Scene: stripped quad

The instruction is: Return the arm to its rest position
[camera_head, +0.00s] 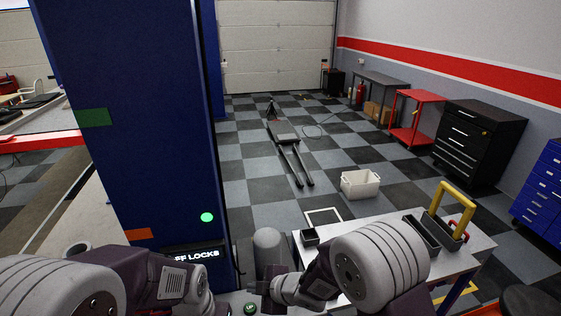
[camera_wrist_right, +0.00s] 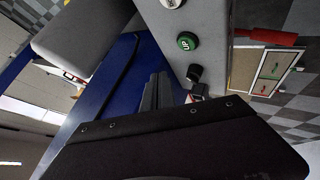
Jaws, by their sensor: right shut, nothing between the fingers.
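My right arm comes in from the lower right in the head view. Its gripper (camera_head: 270,288) is a small dark shape at the bottom middle, beside the blue lift column. In the right wrist view the dark fingers (camera_wrist_right: 158,92) are together and empty, in front of a blue surface and close to a grey control panel (camera_wrist_right: 200,25). A green UP button (camera_wrist_right: 187,41) is on that panel; it also shows in the head view (camera_head: 250,308). My left arm is at the lower left, and its fingers do not show.
A blue column (camera_head: 150,130) stands left of my right gripper. A grey-topped bench (camera_head: 465,245) with black bins and a yellow-handled holder stands at right. A white crate (camera_head: 360,184) and a black floor jack (camera_head: 285,140) are on the checkered floor, which is largely clear beyond.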

